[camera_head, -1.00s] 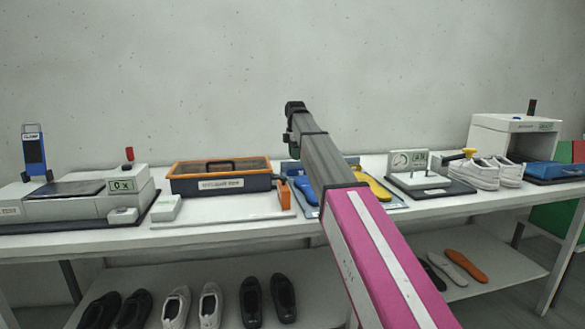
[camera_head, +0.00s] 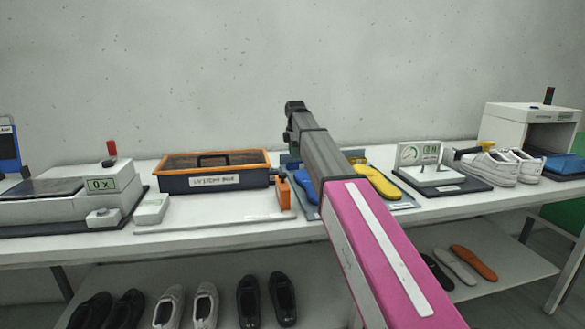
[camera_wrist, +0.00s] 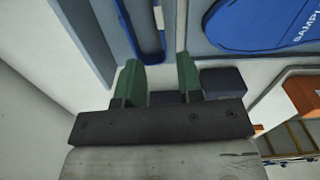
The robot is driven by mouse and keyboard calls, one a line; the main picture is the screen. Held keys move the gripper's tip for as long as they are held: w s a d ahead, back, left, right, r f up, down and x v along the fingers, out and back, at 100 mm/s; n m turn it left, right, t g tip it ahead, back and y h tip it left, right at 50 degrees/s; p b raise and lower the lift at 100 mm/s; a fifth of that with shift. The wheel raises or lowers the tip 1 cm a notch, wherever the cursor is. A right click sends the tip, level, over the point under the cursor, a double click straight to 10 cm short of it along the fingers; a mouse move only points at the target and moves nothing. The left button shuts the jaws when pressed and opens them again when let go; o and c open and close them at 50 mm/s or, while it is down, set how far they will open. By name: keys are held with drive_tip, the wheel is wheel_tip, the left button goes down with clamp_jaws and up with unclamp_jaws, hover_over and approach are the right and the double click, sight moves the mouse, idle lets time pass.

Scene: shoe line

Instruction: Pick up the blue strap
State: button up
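My gripper shows in the wrist view (camera_wrist: 158,76) with its two green fingers apart and nothing held between them. I cannot tell which blue piece is the strap there.
An orange-rimmed box (camera_head: 215,181) stands left of the tray, and a gauge stand (camera_head: 440,176) stands right of it. White shoes (camera_head: 490,166) sit further right. Black and white shoes and several insoles lie on the lower shelf (camera_head: 340,290).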

sight(295, 163)
drive_tip(key=f, duration=0.5)
drive_tip(key=shift+s, duration=0.25)
clamp_jaws()
